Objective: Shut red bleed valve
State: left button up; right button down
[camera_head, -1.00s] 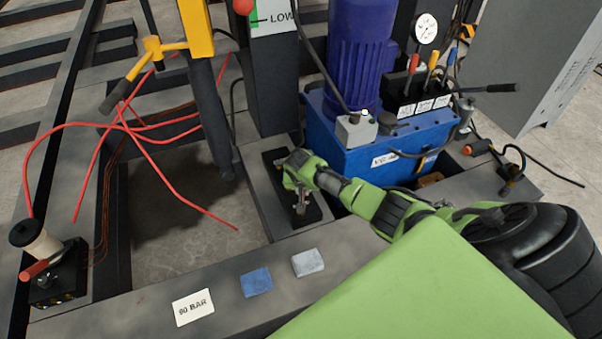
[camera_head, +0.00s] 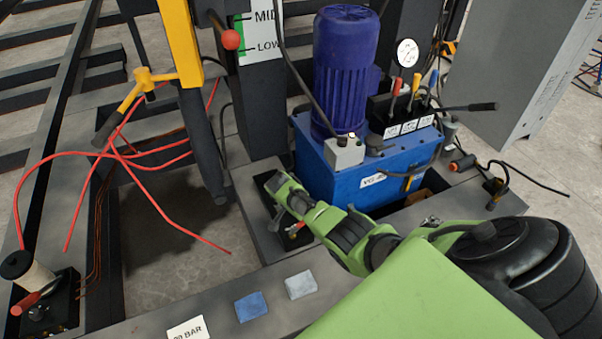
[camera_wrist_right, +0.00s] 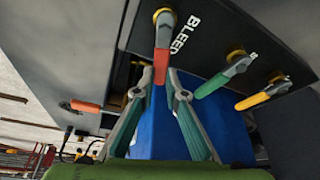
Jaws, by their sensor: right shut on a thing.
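In the right wrist view the red bleed valve lever (camera_wrist_right: 162,35) hangs from a brass pivot on a dark plate, beside the word BLEED. My right gripper (camera_wrist_right: 160,77) is shut on the red lever, its two fingers on either side of the lever's free end. In the head view my right gripper (camera_head: 291,213) is over the small black valve plate (camera_head: 302,242) in front of the blue pump unit. The gripper and arm hide most of the levers there. My left gripper is not in view.
A green lever (camera_wrist_right: 222,78) and a yellow lever (camera_wrist_right: 264,95) sit close to the right of the red one. The blue pump tank (camera_head: 335,178) stands just behind my gripper. A blue block (camera_head: 251,306) and a grey block (camera_head: 300,285) lie on the beam in front.

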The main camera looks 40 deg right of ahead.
jog(key=s+m, duration=0.1)
jog(key=m+g, duration=0.1)
jog(key=m, duration=0.1)
jog(key=shift+s+b, duration=0.3)
jog(key=shift+s, duration=0.05)
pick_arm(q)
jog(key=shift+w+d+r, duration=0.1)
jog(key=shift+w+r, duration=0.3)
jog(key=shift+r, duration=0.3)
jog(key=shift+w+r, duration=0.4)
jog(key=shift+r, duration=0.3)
pick_arm(e)
jog(key=shift+s+m+g, duration=0.3)
jog(key=shift+m+g, duration=0.1)
jog(key=shift+m, duration=0.3)
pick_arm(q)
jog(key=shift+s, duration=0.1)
pick_arm(e)
jog(key=c, duration=2)
grip_release()
jog(key=shift+c, duration=0.2)
